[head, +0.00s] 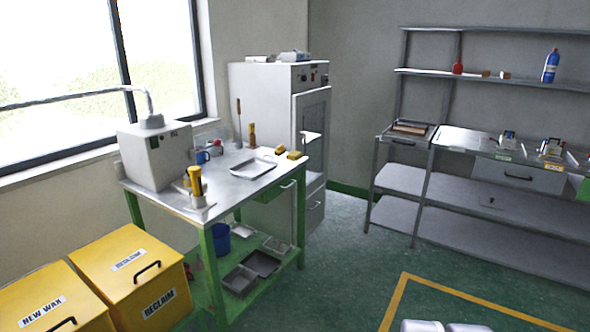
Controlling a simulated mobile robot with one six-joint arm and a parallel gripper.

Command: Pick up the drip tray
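A shallow silver tray (252,168) with a raised rim lies flat on the grey top of the green-legged workbench (215,190), right of the white box machine. More trays lie on the bench's green lower shelf: a dark tray (262,264), a grey tray (240,280) and a pale tray (243,231). Which of these is the drip tray I cannot tell for sure. My gripper is not in view. White rounded parts at the bottom edge seem to be mine, well apart from the bench.
A white box machine (155,153) with a hose stands on the bench's left. A blue bucket (221,240) is below. Yellow bins (130,275) stand front left, a white cabinet (262,100) behind. Green floor (345,260) is clear.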

